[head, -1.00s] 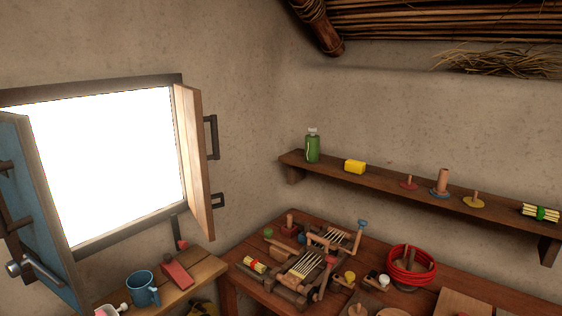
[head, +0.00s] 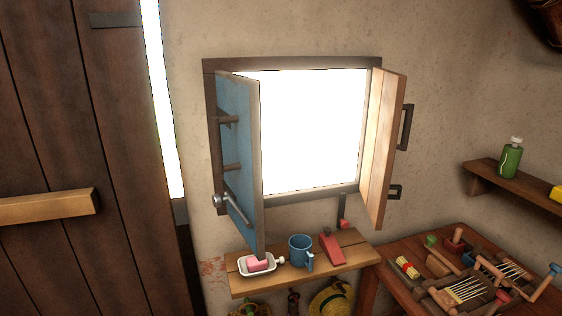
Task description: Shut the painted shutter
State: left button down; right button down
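The painted shutter (head: 239,150) is the blue leaf on the left side of the bright window. It stands open, swung out into the room, with dark crossbars and a metal bolt (head: 233,207) on its face. A plain wooden shutter (head: 381,148) with dark handles stands open on the right side of the window frame (head: 290,63). Neither of my grippers is in view.
A wooden shelf (head: 300,274) below the window holds a soap dish (head: 243,268), a blue mug (head: 300,252) and a red block (head: 332,249). A plank door (head: 80,160) stands at left. A cluttered table (head: 402,292) is at lower right.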

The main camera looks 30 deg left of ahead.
aim_at(237, 129)
jog(key=u, duration=1.25)
